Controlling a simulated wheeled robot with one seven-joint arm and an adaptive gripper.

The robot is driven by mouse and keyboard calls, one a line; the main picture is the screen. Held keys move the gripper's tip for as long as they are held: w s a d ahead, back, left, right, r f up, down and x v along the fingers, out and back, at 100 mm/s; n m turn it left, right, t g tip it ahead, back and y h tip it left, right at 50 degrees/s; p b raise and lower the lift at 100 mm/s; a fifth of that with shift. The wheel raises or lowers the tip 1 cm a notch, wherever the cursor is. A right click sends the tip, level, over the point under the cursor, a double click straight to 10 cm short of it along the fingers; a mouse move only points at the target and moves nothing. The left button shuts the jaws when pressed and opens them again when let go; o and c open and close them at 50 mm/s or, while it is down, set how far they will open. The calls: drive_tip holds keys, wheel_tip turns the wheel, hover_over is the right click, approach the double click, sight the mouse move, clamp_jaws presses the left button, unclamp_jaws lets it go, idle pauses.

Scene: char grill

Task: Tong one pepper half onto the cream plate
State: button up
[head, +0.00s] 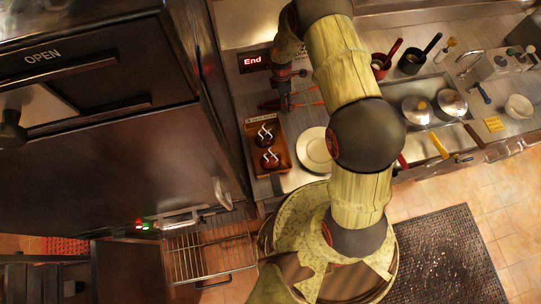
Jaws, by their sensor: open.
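The cream plate (313,149) lies on the steel counter, partly hidden on its right by my arm. To its left is a brown tray (279,126) with a label along its top edge. Two dark, rounded pieces lie in the tray, one (265,140) above the other (270,162), each under a white steam mark. They may be the pepper halves; their shape is too small to be sure. My gripper (285,104) is open and points down, above the tray in the picture. Thin reddish strips lie beside it; I cannot tell whether they are tongs.
A dark sign reading "End" (254,61) is behind my gripper. A large dark oven (110,150) fills the left, with a wire rack (208,257) low beside it. Pots (451,103) sit at the sink on the right, with pans behind.

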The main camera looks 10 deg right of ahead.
drive_tip(key=shift+c, duration=1.1)
drive_tip(key=c, duration=0.4)
drive_tip(key=shift+c, duration=0.3)
drive_tip(key=shift+r, duration=0.1)
wheel_tip(320, 180, up, 12)
drive_tip(key=p, duration=0.6)
drive_tip(key=shift+p, duration=0.3)
